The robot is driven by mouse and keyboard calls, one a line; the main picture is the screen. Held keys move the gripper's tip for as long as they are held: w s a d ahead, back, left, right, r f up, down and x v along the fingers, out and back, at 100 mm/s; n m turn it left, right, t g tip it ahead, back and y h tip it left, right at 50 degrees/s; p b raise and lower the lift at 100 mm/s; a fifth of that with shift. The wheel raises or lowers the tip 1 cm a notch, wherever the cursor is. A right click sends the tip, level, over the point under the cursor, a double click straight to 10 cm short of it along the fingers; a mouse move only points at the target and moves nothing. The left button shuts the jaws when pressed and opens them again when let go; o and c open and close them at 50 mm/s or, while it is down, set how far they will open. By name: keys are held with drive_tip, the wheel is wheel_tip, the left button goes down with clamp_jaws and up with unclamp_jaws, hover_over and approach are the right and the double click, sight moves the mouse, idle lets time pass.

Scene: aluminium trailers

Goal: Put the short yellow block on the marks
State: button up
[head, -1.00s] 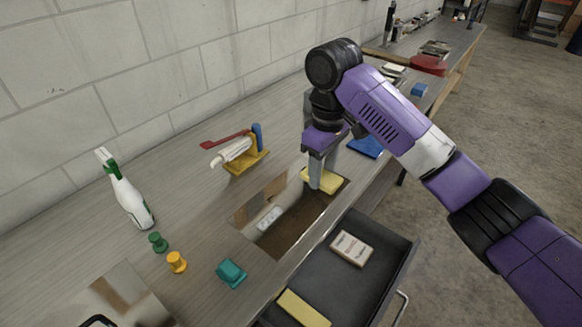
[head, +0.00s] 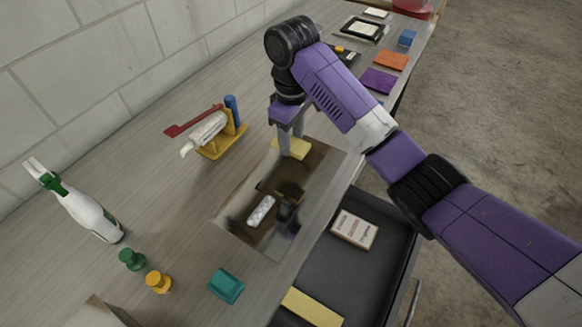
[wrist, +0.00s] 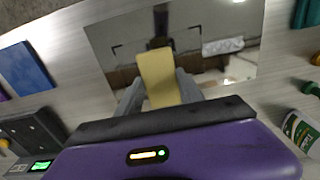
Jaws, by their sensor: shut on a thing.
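My gripper (head: 291,135) points down and is shut on a yellow block (head: 293,148). In the wrist view the yellow block (wrist: 158,76) sits between the two fingers of my gripper (wrist: 160,90). The block is over the far part of a mirror-like plate (head: 238,213) on the bench; I cannot tell whether it touches it. In the wrist view the plate (wrist: 103,38) reflects the block and fingers, and a dark corner mark (wrist: 117,49) shows left of the block. Any marks under the block are hidden.
An open drawer (head: 388,262) below the bench edge holds a longer yellow block (head: 311,307) and a white box (head: 354,230). A yellow stand with a tube (head: 205,132) is left of my gripper.

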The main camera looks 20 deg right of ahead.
sight(292, 143)
wheel_tip(292, 143, down, 4)
drive_tip(key=shift+f, duration=2.9)
drive_tip(key=shift+f, duration=0.1)
drive_tip(key=o, duration=1.3)
wheel_tip(292, 143, up, 12)
drive_tip(key=shift+r+p, duration=0.15)
drive_tip(key=shift+p, duration=0.9)
